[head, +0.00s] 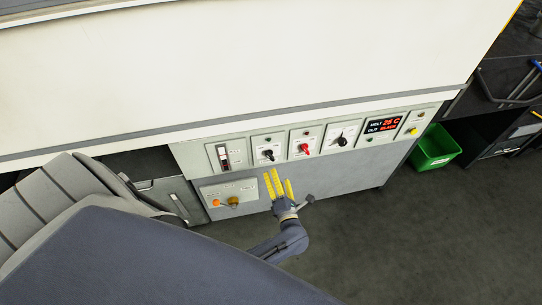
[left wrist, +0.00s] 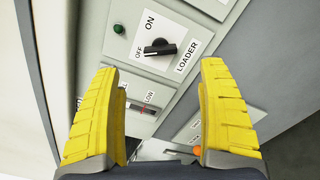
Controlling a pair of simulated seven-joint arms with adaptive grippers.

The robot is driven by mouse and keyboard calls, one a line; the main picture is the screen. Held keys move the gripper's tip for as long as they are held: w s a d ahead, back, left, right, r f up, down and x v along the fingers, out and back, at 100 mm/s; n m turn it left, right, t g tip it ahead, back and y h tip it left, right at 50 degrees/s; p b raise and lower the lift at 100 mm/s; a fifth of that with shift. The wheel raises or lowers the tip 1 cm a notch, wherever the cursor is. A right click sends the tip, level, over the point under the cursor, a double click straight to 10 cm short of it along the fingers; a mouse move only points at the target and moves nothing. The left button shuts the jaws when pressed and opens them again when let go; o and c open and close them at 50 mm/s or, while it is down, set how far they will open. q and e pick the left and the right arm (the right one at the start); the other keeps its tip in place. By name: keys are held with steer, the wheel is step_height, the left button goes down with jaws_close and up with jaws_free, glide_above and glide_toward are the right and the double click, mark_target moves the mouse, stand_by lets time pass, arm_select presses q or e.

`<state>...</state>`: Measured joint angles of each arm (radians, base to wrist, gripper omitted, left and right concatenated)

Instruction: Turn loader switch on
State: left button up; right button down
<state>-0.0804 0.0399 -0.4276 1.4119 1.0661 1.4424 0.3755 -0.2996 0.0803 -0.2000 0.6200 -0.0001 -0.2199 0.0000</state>
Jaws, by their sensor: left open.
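The loader switch is a black rotary knob (left wrist: 160,49) on a pale panel marked ON, OFF and LOADER in the left wrist view. Its bar lies roughly crosswise, with one end beside the OFF label; ON is above it. In the head view the knob (head: 268,155) is on the second panel from the left. My left gripper (head: 276,174) is open and empty, its yellow fingers just below that panel. In the left wrist view the gripper (left wrist: 158,95) has its fingers apart, with the knob beyond the gap and not touched. My right gripper is not in view.
A slider panel (head: 222,155) is left of the loader panel; a red knob (head: 304,148), another black knob (head: 342,141) and a red display (head: 383,125) are to its right. An orange button (head: 217,203) sits lower left. A green bin (head: 435,148) stands on the floor.

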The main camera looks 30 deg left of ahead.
mark_target(271, 153)
arm_select(q)
steer(key=x, duration=1.1)
steer(key=shift+c, duration=0.6)
steer(key=c, duration=1.5)
steer(key=shift+w, duration=0.1)
jaws_close()
